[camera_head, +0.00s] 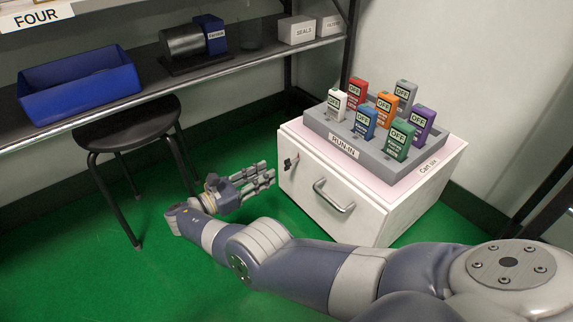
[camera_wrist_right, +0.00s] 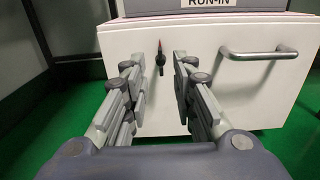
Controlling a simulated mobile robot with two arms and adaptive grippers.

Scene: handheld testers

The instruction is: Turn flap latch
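The flap latch is a small dark turn handle (camera_head: 291,162) on the white cabinet front, left of the bar handle. In the right wrist view the latch (camera_wrist_right: 161,58) has a reddish tip at the top, stands roughly upright, and shows between my fingertips, beyond them. The white cabinet (camera_head: 313,204) is closed. My right gripper (camera_head: 265,175) is open and empty in front of the latch, apart from it as far as I can tell; its fingers also show in the right wrist view (camera_wrist_right: 160,76). My left gripper is not in view.
A grey bar handle (camera_head: 334,197) sticks out right of the latch. A grey RUN-IN tray (camera_head: 345,150) with several coloured testers stands on the cabinet. A black stool (camera_head: 125,127) and a shelf with a blue bin (camera_head: 80,86) are at the left. Green floor is clear in front.

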